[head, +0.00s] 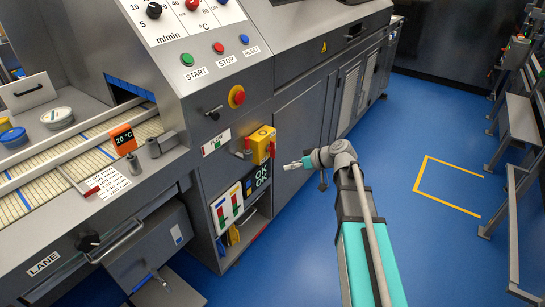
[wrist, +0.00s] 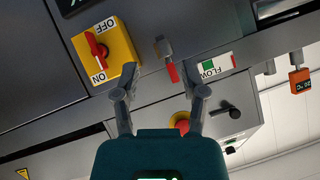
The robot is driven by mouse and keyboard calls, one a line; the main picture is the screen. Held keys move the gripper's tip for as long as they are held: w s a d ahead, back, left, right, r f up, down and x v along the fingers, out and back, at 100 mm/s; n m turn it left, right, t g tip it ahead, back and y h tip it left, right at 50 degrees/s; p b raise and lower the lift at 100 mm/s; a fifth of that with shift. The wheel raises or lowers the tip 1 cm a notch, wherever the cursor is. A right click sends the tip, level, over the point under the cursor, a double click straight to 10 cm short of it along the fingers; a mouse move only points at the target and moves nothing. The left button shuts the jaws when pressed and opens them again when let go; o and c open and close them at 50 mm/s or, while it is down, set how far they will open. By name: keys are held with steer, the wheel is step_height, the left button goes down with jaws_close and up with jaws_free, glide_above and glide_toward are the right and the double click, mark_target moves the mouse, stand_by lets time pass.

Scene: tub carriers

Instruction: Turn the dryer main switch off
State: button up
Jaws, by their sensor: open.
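The main switch (head: 263,144) is a yellow box on the dryer's grey side, left of my gripper (head: 292,165) in the head view. In the wrist view the yellow switch box (wrist: 108,53) stands at upper left, rotated, with OFF and ON labels. Its red handle (wrist: 97,46) slants, one end lying near the ON label. My gripper (wrist: 160,80) is open and empty, its fingers spread in the wrist view. The switch is beyond and left of the fingers there, apart from them.
A red-handled lever (wrist: 172,71) by the FLOW label (wrist: 215,65) lies between the fingertips' directions. A red emergency button (head: 237,96) sits above the switch. Blue floor (head: 390,150) is free to the right; a grey rack (head: 520,120) stands far right.

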mark_target(273, 146)
steer(key=w+d+f+n+t+y+b, duration=0.2)
steer(key=w+d+f+t+y+b, duration=0.2)
steer(key=w+b, duration=0.7)
steer(key=shift+w+d+f+t+b, duration=0.15)
steer(key=shift+d+f+t+b, duration=0.65)
steer(key=shift+b, duration=1.1)
steer(key=shift+a+f, duration=0.25)
steer(key=shift+a, duration=0.1)
steer(key=x, duration=1.3)
steer(key=shift+w+a+r, duration=0.1)
steer(key=shift+w+a, duration=0.1)
steer(key=shift+w, duration=0.05)
jaws_close()
